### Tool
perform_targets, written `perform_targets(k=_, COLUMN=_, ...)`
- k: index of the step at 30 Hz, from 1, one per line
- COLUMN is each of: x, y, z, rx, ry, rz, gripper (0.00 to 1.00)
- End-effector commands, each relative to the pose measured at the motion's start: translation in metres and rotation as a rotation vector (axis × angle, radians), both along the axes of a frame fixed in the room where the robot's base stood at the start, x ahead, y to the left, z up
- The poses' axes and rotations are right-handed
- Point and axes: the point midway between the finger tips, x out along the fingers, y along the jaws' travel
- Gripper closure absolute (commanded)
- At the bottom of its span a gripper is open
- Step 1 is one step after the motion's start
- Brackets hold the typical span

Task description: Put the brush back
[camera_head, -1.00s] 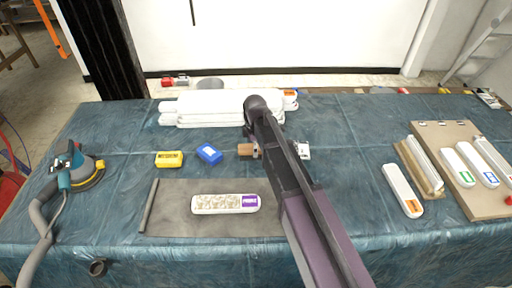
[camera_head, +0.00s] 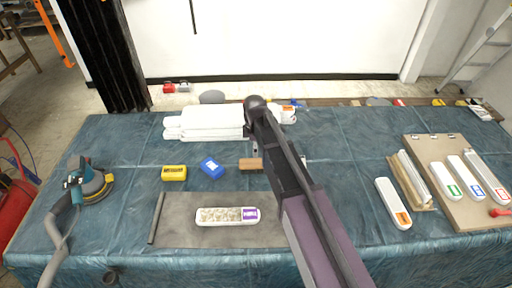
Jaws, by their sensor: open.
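A small brown wooden block (camera_head: 250,164) lies on the blue-covered table (camera_head: 130,140), just left of my arm. It may be the brush, but no bristles can be made out. A small grey piece shows just above it, too small to identify. My arm rises from the bottom right and bends over the middle of the table. It hides whatever is directly behind it, and my gripper cannot be made out.
A grey mat (camera_head: 180,230) bears a long white relief piece (camera_head: 228,215). White stacked bars (camera_head: 212,122) lie at the back. A sander (camera_head: 90,185) is left; a board (camera_head: 425,150) with labelled white pieces is right.

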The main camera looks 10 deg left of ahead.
Motion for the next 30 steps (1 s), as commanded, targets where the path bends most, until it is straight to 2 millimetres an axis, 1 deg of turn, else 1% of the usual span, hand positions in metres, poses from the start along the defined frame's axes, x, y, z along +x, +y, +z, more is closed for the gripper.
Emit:
perform_targets(k=1, x=0.0, y=0.0, z=0.008, rx=0.0, ry=0.0, rz=0.0, gripper=0.02)
perform_targets(k=9, x=0.0, y=0.0, z=0.02, rx=0.0, ry=0.0, rz=0.0, gripper=0.02)
perform_targets(k=30, x=0.0, y=0.0, z=0.021, rx=0.0, ry=0.0, rz=0.0, gripper=0.02)
